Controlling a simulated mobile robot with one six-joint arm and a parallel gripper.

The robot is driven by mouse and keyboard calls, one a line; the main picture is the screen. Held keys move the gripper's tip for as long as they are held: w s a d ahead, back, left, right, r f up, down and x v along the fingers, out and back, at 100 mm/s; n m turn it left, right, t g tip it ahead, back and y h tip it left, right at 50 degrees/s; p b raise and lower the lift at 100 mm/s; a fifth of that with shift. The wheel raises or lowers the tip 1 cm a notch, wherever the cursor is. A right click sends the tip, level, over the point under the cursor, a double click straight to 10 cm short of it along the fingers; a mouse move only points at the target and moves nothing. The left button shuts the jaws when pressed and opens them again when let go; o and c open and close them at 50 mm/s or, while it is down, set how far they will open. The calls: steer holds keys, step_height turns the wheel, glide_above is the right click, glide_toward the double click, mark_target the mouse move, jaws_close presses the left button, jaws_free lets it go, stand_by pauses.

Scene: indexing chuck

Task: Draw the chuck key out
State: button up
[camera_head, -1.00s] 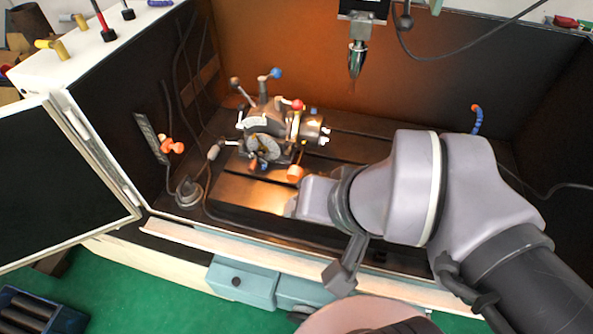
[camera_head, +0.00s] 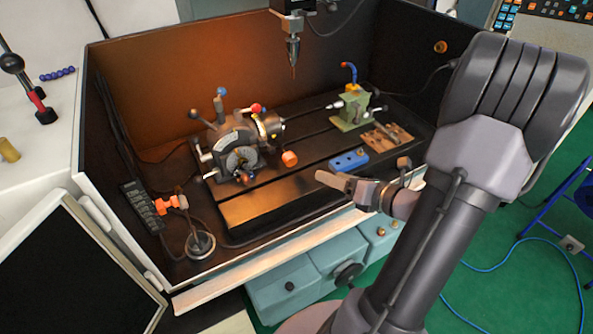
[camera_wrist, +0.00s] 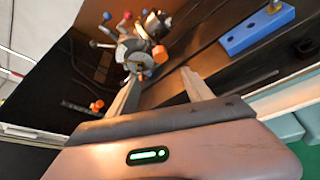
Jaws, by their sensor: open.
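The dividing head (camera_head: 238,158) stands on the left part of the dark machine table, with its chuck (camera_head: 270,126) facing right. An orange knob-like end (camera_head: 289,158) sits just below the chuck and looks like the handle of the chuck key; its shaft is hard to make out. In the wrist view the chuck (camera_wrist: 155,24) and the orange end (camera_wrist: 160,54) show ahead of the fingers. My gripper (camera_wrist: 160,76) is open and empty, its two pale fingers apart. It is to the right of and nearer than the orange end, without touching it.
A spindle with a pointed tool (camera_head: 293,50) hangs above the table. A green tailstock (camera_head: 350,110), a blue block (camera_head: 348,161) and a brown plate (camera_head: 387,136) are at the right. The enclosure's front edge (camera_head: 260,263) lies below my arm. Cables run along the left wall.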

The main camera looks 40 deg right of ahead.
mark_target(293, 160)
steer(key=b+x, duration=0.4)
steer(key=x, duration=1.2)
steer(key=shift+d+f+b, duration=0.1)
steer(key=shift+b, duration=0.2)
steer(key=shift+w, duration=0.5)
jaws_close()
steer(key=shift+r+g+p, duration=0.35)
steer(key=shift+g+p, duration=0.25)
steer(key=shift+p, duration=1.7)
steer(key=shift+s, duration=0.15)
stand_by(0.5)
steer(key=shift+s+a, duration=0.25)
steer(key=shift+s, duration=0.45)
steer(key=shift+s+a, duration=0.2)
steer(key=shift+s, duration=0.45)
